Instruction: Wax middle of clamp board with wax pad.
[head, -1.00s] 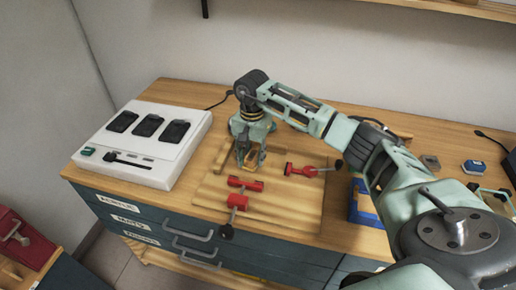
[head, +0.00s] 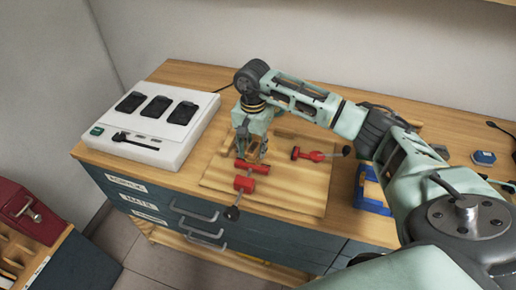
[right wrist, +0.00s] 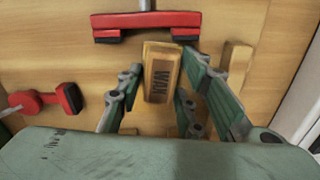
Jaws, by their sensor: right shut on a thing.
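The wooden clamp board (head: 290,194) lies on the bench top, with one red clamp (head: 244,184) at its front edge and another red clamp (head: 312,155) at its right side. My right gripper (head: 252,154) is over the board, close behind the front clamp. In the right wrist view its fingers are closed around the wax pad (right wrist: 162,78), a wooden block with a dark "WAX" label. The front clamp (right wrist: 150,28) is just beyond the pad there, and the side clamp (right wrist: 50,100) is at left. Whether the pad touches the board cannot be told. My left gripper is not in view.
A white charger box (head: 155,128) with three black packs stands left of the board. A blue bin (head: 372,190) stands to its right. A wooden strip (right wrist: 236,62) is right of the fingers in the right wrist view. Drawers are below the bench top.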

